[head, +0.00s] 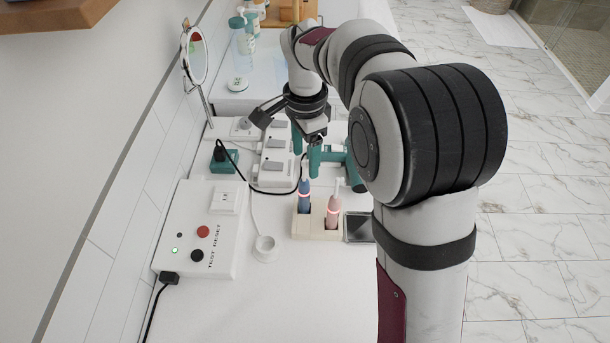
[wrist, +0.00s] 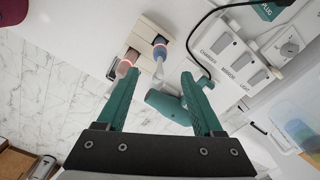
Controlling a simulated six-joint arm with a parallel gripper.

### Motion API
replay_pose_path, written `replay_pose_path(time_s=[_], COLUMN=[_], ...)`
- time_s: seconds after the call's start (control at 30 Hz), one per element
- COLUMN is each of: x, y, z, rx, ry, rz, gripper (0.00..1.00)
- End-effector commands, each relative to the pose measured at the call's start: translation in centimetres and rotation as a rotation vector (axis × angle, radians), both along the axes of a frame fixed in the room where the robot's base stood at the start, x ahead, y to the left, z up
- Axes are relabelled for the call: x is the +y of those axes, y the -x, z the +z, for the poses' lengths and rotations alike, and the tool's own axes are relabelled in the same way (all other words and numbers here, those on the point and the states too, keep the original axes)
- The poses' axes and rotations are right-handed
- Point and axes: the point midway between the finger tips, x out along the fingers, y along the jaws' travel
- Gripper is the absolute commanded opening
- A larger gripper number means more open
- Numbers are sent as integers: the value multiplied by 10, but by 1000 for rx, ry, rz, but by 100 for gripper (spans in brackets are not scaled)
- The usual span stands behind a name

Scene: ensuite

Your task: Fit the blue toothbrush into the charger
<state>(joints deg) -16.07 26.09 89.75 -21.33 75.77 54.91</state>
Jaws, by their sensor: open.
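The blue toothbrush (head: 304,198) stands upright in a wooden holder (head: 301,229), beside a pink toothbrush (head: 334,213). It also shows in the wrist view (wrist: 160,50), its head pointing toward my fingers. A small round white base with a white cord, which looks like the charger (head: 265,248), sits empty on the counter left of the holder. My gripper (head: 305,163) is open and empty, with teal fingers, above and behind the holder. In the wrist view the blue toothbrush is just beyond the gap between my fingertips (wrist: 160,73). The charger is not clear there.
A teal hair dryer (head: 354,166) lies behind the holder. A row of white labelled switches (head: 273,165) and a teal plug (head: 224,160) with a black cable stand behind. A white test box (head: 201,229) is at left, a dark tray (head: 358,229) at right. The front counter is clear.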

Motion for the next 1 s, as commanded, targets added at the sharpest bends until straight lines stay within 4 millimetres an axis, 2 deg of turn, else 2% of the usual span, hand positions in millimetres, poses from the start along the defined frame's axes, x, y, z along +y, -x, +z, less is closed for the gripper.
replay_pose_path(time_s=[0.03,0.23,0.43,0.7,1.0], x=[0,1,3,4,3], y=[1,1,3,2,2], z=[-11,-40,-78,-83,-83], rx=[4,2,1,-2,-2], ry=[0,0,0,-2,-2], rz=[0,1,2,1,2], gripper=[68,68,68,68,14])
